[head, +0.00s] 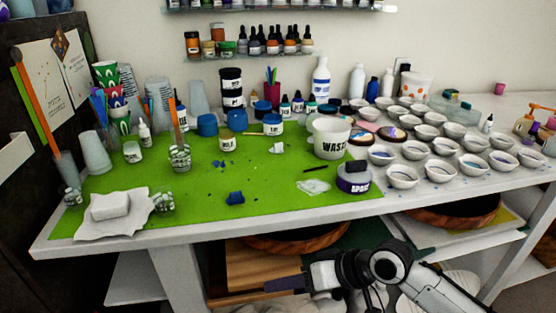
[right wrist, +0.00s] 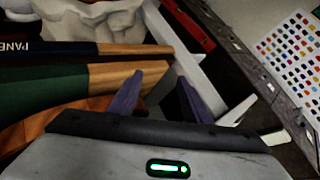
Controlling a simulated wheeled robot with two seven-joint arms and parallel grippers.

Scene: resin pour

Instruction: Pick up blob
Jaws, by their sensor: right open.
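A small dark blue lump (head: 235,198), which looks like the blob, lies on the green mat (head: 275,215) near the front of the table in the head view. My right gripper (head: 270,286) is below the table's front edge, lower and to the right of the lump, pointing left. In the right wrist view its two purple fingers (right wrist: 158,92) are apart with nothing between them. The lump does not show in the right wrist view. My left gripper is in neither view.
A white WASTE cup (head: 330,138) and a dark EPOXY jar (head: 353,178) stand right of the lump. White bowls (head: 440,172) fill the right side. Left are a white block (head: 110,205) and a glass of pellets (head: 164,201). Shelves with wooden boards (head: 250,265) lie below the tabletop.

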